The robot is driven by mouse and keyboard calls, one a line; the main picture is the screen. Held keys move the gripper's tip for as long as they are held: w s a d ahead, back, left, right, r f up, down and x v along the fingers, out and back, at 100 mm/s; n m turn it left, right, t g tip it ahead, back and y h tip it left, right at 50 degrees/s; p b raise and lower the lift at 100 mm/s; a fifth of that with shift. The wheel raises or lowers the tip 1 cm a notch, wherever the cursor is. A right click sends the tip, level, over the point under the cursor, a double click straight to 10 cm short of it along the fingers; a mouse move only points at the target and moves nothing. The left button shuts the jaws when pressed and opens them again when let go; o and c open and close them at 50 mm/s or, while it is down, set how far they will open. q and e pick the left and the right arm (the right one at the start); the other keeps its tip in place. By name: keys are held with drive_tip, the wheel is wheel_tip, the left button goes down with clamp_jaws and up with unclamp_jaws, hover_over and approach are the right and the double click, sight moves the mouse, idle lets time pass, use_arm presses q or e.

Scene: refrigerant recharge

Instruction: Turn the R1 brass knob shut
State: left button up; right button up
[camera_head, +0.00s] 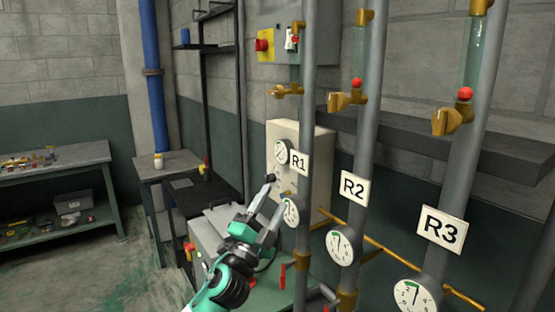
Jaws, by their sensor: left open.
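The R1 brass knob (284,91) sticks out to the left from the R1 pipe (310,110), above the white R1 label (298,163). A small red ball (295,40) shows above it on the same branch. My left gripper (278,191) is open and empty, well below the knob and apart from it. My right gripper is not in view.
The R2 knob (346,99) and R3 knob (452,121) sit on pipes to the right. A green cart (262,296) is below.

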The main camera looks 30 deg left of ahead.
sight(275, 90)
use_arm(q)
wheel_tip(275, 90, up, 17)
drive_tip(key=d+m+g+h, duration=0.1)
drive_tip(key=m+g+h, duration=0.7)
drive_tip(key=m+h, duration=1.3)
drive_tip(key=a+r+m+y, duration=0.5)
drive_tip(key=a+r+y, duration=0.2)
drive_tip(key=a+y, duration=0.6)
drive_tip(key=p+x, duration=0.3)
drive_tip(key=x, duration=0.3)
drive_tip(key=p+x, duration=0.3)
drive_tip(key=x, duration=0.3)
drive_tip(key=shift+d+f, duration=0.2)
drive_tip(key=shift+d, duration=0.1)
drive_tip(key=shift+w+d+f, duration=0.1)
drive_tip(key=shift+w+d, duration=0.15)
drive_tip(key=shift+w, duration=0.25)
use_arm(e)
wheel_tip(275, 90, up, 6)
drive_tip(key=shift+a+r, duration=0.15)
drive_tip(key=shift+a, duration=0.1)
use_arm(q)
drive_tip(key=c, duration=0.9)
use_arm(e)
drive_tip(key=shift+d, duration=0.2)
